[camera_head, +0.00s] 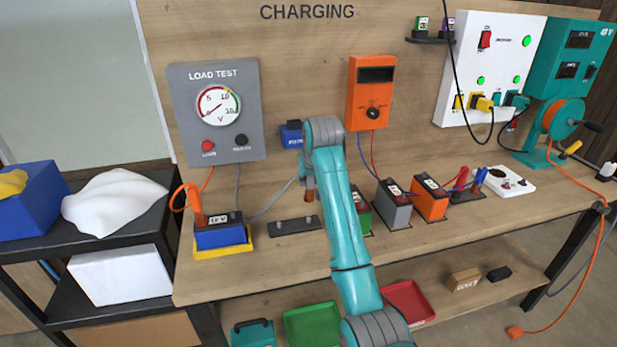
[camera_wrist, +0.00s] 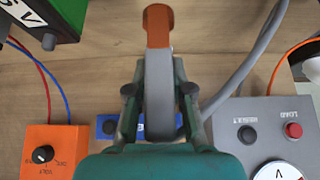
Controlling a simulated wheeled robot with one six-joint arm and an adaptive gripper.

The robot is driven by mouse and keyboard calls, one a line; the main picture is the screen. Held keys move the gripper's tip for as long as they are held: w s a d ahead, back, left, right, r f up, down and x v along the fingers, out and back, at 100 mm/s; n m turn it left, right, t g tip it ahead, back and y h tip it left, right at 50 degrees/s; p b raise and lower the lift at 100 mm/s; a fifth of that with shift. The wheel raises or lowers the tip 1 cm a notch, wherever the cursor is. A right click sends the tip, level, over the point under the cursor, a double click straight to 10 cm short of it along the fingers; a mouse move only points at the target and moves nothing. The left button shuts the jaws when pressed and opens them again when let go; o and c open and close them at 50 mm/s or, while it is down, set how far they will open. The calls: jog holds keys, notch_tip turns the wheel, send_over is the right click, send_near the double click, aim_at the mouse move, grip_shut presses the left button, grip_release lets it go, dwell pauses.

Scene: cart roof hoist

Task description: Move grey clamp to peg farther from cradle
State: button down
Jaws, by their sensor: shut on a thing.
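The grey clamp (camera_wrist: 158,75) is in my gripper (camera_wrist: 159,92) in the wrist view, between the two fingers. Its orange-brown end points away from the gripper. In the head view my arm hides most of the clamp; a grey cable (camera_head: 273,206) runs from the load test panel toward it. A dark strip (camera_head: 293,227) lies on the bench below and left of my gripper; I cannot make out pegs on it. A blue battery (camera_head: 220,237) sits in a yellow cradle (camera_head: 237,249) at the left, with an orange clamp (camera_head: 194,203) on it.
The load test panel (camera_head: 180,110) and orange voltmeter (camera_head: 371,72) stand at the back. A grey battery (camera_head: 393,212) and an orange battery (camera_head: 429,203) stand right of my arm. A blue block (camera_head: 291,135) is on the back board, close behind my gripper.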

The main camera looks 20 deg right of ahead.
aim_at(308, 193)
jog(key=shift+f, duration=2.65)
jog(key=shift+f, duration=1.65)
jog(key=c, duration=1)
grip_release()
jog(key=shift+o, duration=0.2)
jog(key=shift+s, duration=0.1)
jog(key=v, duration=1.2)
